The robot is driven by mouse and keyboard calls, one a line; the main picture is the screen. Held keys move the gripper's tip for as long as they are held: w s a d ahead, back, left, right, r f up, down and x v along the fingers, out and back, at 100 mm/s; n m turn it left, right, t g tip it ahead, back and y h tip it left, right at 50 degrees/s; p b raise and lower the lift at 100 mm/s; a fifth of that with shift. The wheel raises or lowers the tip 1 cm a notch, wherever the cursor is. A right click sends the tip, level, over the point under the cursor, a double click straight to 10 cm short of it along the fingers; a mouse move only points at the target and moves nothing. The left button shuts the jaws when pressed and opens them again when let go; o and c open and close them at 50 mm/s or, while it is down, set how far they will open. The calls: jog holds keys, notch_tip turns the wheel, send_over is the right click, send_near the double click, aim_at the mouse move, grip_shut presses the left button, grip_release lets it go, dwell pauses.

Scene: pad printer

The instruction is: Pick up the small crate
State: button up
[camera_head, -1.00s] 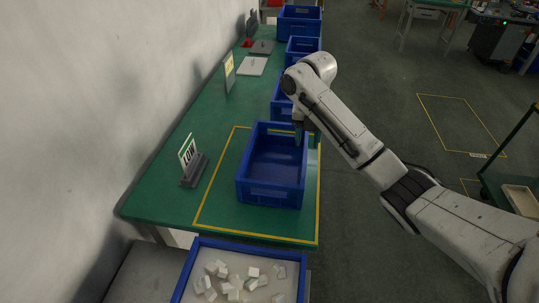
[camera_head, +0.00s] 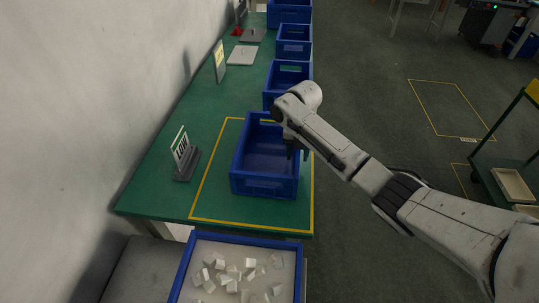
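An empty blue crate (camera_head: 265,187) stands upright on the green table (camera_head: 165,190), inside a yellow outline (camera_head: 250,224). My gripper (camera_head: 297,152) points down at the crate's right wall, near the middle of that side. Its dark fingers are small and partly hidden by my wrist, so I cannot tell whether they are open or shut on the wall, or touching it. The crate's far right corner is behind my arm.
More blue crates stand in a row behind, the nearest a smaller one (camera_head: 284,73). A "LOW" sign (camera_head: 181,150) stands left of the crate. A blue-rimmed tray of pale blocks (camera_head: 238,241) is in front. Open floor lies right of the table.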

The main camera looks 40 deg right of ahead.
jog(key=shift+f, duration=0.1)
grip_shut()
dwell(0.3)
